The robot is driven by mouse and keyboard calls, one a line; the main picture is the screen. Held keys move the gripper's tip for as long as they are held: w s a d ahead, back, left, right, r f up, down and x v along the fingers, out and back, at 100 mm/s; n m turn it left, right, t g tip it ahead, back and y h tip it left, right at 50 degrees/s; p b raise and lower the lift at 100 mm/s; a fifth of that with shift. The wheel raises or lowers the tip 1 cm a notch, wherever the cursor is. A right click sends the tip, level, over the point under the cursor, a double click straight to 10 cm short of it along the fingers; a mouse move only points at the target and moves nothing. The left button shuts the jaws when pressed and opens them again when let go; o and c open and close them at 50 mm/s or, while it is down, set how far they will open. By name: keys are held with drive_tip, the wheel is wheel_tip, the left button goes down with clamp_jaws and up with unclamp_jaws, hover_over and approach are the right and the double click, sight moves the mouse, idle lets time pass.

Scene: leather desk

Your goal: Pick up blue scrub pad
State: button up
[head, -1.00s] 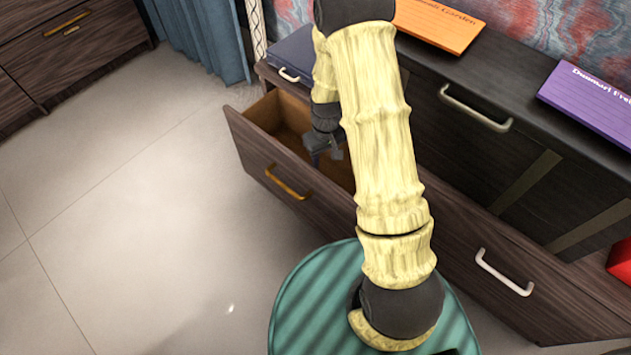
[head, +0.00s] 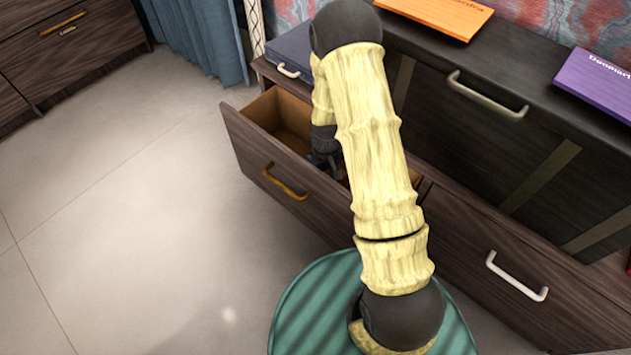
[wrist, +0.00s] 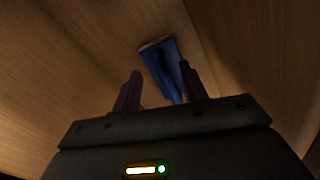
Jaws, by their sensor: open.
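The blue scrub pad (wrist: 163,66) shows in the wrist view as a small blue block with a paler edge, lying on the wooden floor inside the open drawer. My gripper (wrist: 160,85) is open, and the pad shows between and just beyond its two fingers. I cannot tell whether either finger touches it. In the head view my gripper (head: 328,163) is down inside the open drawer (head: 262,112), partly hidden by my arm. The pad is not visible in the head view.
The drawer's front (head: 275,175) and wooden walls surround my gripper closely. A dark cabinet (head: 480,130) stands to the right, with an orange book (head: 440,12) and a purple book (head: 600,82) on top. A dark blue case (head: 290,50) sits behind the drawer. The floor at left is clear.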

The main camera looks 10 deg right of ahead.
wheel_tip(320, 180, down, 5)
drive_tip(key=b, duration=0.2)
drive_tip(key=shift+f+b, duration=0.15)
drive_tip(key=shift+b, duration=0.15)
clamp_jaws()
